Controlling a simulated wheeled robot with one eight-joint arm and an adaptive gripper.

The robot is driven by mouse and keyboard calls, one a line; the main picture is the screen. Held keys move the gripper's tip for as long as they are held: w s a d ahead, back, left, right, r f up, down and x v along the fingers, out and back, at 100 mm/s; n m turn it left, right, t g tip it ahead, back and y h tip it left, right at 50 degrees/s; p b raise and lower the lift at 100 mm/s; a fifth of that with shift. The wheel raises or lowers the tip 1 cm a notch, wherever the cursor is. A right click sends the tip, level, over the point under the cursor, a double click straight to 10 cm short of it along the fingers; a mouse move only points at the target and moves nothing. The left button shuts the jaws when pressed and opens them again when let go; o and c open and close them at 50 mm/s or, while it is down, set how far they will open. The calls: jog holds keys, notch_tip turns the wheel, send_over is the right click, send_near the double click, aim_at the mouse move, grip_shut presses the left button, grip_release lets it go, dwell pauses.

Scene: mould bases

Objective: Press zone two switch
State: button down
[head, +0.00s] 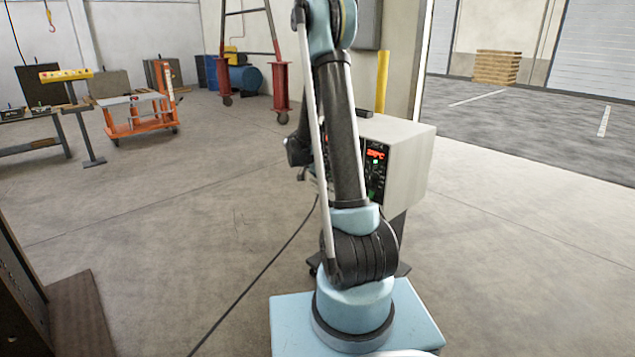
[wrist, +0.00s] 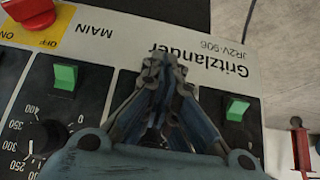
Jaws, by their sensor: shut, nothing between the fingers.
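The controller's panel (wrist: 215,75) fills much of the wrist view, upside down, marked "Gritzlander" and "MAIN". A green switch (wrist: 65,76) stands left of my gripper, above a dial. Another green switch (wrist: 237,108) stands to the right. My gripper (wrist: 165,62) is shut and empty, its fingertips over the black section between these two switches. Any switch on that middle section is hidden behind the fingers. I see no zone numbers, and cannot tell whether the fingertips touch the panel. In the head view the pale controller box (head: 408,160) stands behind my arm, with a red display.
A red main knob on a yellow plate (wrist: 62,22) is at the wrist view's upper left. A black cable (head: 262,272) runs over the floor from the controller. An orange cart (head: 140,125) and a workbench stand far left. Floor right of the controller is clear.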

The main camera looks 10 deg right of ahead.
jog(key=shift+r, duration=0.15)
jog(key=shift+d+r, duration=0.1)
jog(key=shift+r, duration=0.55)
jog(key=s+a+r, duration=0.6)
jog(key=a+r, duration=0.1)
jog(key=a, duration=0.3)
jog(key=shift+r, duration=0.25)
jog(key=s+d+r+n+g+y, duration=0.1)
jog(key=s+d+r+n, duration=0.15)
jog(key=s, duration=0.75)
jog(key=s+d+r+n+y, duration=0.2)
jog(key=s+d+n, duration=0.1)
jog(key=s, duration=0.6)
jog(key=s+a+f+n+y, duration=0.1)
jog(key=s+f+n, duration=0.2)
jog(key=s, duration=0.6)
jog(key=s+a+f+n+y, duration=0.1)
jog(key=s+f+n+y, duration=0.1)
jog(key=s, duration=0.8)
jog(key=shift+s+f+n+g, duration=0.3)
jog(key=shift+f+n+g, duration=0.15)
jog(key=shift+n, duration=0.3)
